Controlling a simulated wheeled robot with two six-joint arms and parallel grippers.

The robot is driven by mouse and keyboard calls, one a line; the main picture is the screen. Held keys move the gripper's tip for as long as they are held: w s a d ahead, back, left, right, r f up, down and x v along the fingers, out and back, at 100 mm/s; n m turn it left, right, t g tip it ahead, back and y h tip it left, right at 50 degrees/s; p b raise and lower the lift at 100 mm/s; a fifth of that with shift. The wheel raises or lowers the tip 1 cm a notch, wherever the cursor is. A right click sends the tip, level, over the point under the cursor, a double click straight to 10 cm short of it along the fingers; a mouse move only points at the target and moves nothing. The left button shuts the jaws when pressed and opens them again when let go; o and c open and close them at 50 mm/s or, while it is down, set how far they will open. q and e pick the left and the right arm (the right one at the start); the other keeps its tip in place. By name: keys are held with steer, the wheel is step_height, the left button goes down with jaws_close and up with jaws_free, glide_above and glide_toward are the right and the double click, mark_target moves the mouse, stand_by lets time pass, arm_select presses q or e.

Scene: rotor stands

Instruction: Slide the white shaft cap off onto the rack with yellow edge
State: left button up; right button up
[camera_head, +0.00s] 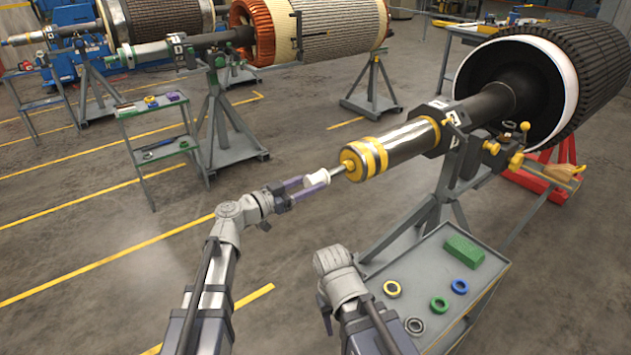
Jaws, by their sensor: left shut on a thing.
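The white shaft cap (317,179) is at the thin tip of the near rotor's shaft (408,142), which has yellow bands at its end. The cap looks in line with the tip, but I cannot tell how far it sits on it. My left gripper (308,186) is shut on the cap, its purple-grey fingers on either side.
The grey rack bears several rings and a green block (463,251). A rotor stand (440,200) rises behind it. A green-edged rack (155,105) and another stand (228,130) are at the left. Open floor with yellow lines lies between.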

arm_select(q)
steer(key=shift+v, duration=1.1)
step_height(320, 180, up, 10)
steer(key=p, duration=1)
